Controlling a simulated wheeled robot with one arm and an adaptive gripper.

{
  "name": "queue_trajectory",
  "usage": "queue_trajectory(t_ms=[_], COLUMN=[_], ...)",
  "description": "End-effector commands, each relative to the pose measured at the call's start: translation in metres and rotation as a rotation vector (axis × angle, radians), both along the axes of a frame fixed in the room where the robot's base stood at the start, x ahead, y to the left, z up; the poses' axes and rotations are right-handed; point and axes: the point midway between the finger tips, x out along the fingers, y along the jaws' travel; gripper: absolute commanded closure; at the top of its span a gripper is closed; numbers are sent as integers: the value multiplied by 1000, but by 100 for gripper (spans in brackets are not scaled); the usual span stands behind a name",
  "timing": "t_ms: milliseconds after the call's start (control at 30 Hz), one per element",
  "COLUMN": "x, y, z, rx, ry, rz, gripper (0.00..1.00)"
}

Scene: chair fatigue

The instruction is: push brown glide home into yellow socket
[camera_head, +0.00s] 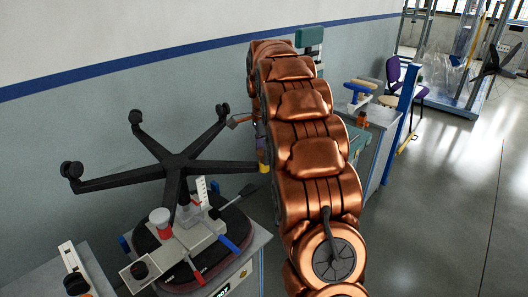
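A black five-legged chair base (178,163) stands legs-up on a test fixture (185,238), with black casters on several leg ends. At the end of its right leg, a small yellow part (264,168) shows at the edge of my copper arm; I take it to be the yellow socket. Most of it is hidden by the arm. I cannot make out the brown glide. A small reddish-brown piece (239,121) shows beside the arm, but I cannot tell what it is. My gripper is hidden behind my own arm links.
The fixture has red and blue handles and sits on a grey cabinet. A wall (60,125) runs close behind the chair base. Another workbench (378,120) and a purple chair (407,80) stand farther back. The floor at right (450,200) is clear.

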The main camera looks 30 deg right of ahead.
Motion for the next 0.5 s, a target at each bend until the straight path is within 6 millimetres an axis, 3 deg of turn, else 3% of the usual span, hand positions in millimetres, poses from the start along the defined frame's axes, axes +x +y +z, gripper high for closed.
queue_trajectory(t_ms=[333, 500], x=[0, 1], y=[0, 0], z=[1, 13], rx=[0, -1], ry=[0, -3], rz=[0, 0], gripper=[23, 23])
